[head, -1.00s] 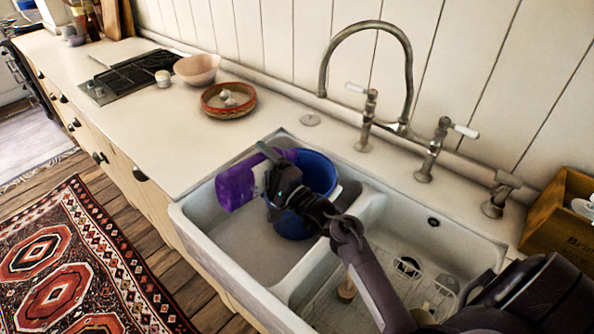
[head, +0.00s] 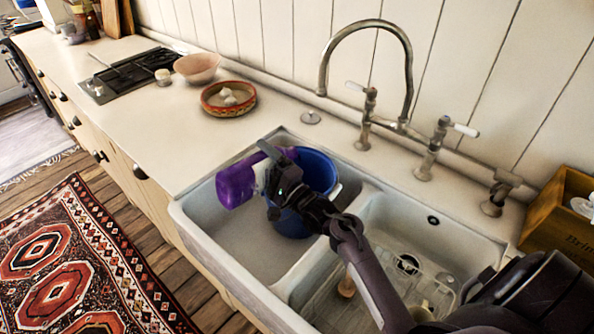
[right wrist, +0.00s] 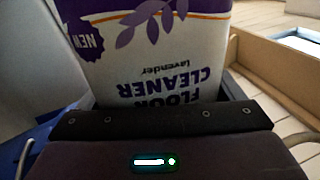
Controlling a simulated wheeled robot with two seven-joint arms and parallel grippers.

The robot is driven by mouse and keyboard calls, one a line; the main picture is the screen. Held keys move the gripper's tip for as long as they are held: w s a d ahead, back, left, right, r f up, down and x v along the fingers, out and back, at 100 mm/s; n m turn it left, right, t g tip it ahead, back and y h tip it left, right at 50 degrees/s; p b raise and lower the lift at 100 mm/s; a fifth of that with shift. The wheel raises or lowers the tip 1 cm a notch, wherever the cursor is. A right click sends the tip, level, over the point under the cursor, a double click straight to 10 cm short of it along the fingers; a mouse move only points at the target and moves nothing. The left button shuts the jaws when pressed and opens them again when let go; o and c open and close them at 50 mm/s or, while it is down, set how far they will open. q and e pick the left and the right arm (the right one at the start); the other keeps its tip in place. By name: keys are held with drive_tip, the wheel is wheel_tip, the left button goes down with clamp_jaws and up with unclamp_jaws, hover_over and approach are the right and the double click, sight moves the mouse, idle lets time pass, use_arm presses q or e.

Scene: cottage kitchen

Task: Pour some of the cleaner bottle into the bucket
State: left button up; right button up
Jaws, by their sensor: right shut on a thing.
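The cleaner bottle (head: 236,186) is purple with a white label and lies tilted nearly on its side over the left basin. My right gripper (head: 275,175) is shut on it. In the right wrist view the cleaner bottle (right wrist: 160,50) fills the space beyond the jaws, its "Floor Cleaner lavender" label upside down. The blue bucket (head: 318,172) stands in the left basin, just behind and right of the gripper. The bottle's mouth is hidden behind the gripper, and I cannot see any liquid. The left gripper does not show.
The white double sink (head: 240,275) has a tall tap (head: 405,70) behind it. A rack (head: 425,300) lies in the right basin. A red-rimmed dish (head: 228,108) and a pink bowl (head: 198,68) stand on the counter. A wooden crate (head: 550,225) is at the right.

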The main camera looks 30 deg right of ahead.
drive_tip(key=shift+r, duration=0.1)
idle(0.3)
drive_tip(key=n+b, duration=0.1)
drive_tip(key=b, duration=0.1)
drive_tip(key=f+n+y+b, duration=0.1)
drive_tip(key=n+b, duration=0.2)
drive_tip(key=shift+s+a+f+b, duration=0.1)
drive_tip(key=shift+a+f+b, duration=0.15)
drive_tip(key=shift+a+b, duration=0.05)
drive_tip(key=shift+r+n, duration=0.25)
drive_tip(key=shift+n, duration=0.05)
drive_tip(key=shift+r, duration=0.25)
